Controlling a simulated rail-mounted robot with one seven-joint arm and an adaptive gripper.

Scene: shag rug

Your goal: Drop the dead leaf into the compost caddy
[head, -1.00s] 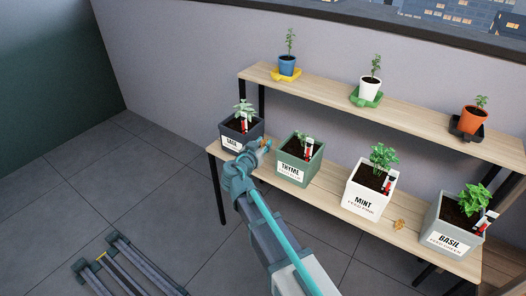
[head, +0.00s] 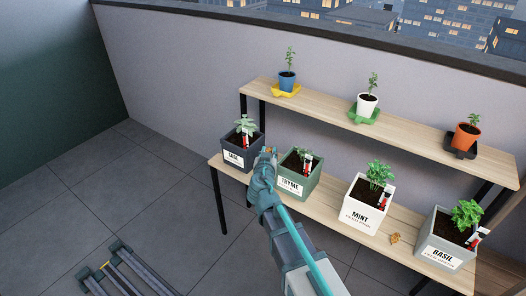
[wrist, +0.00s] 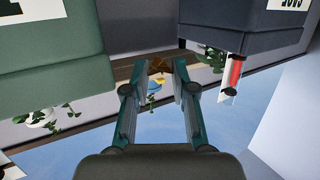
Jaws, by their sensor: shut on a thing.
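My gripper (wrist: 160,80) is shut on a brown dead leaf (wrist: 159,65), which shows between its fingertips in the wrist view. In the head view my gripper (head: 268,153) is at the lower shelf, between the dark sage pot (head: 234,161) and the green thyme pot (head: 289,187); the held leaf is too small there to make out well. Another brown leaf (head: 395,238) lies on the lower shelf between the mint and basil pots. I see no compost caddy in either view.
The lower shelf (head: 330,212) also bears the white mint pot (head: 358,213) and the grey basil pot (head: 437,243). The upper shelf (head: 325,103) carries small blue, white and orange pots on saucers. The tiled floor at left (head: 120,190) is mostly clear.

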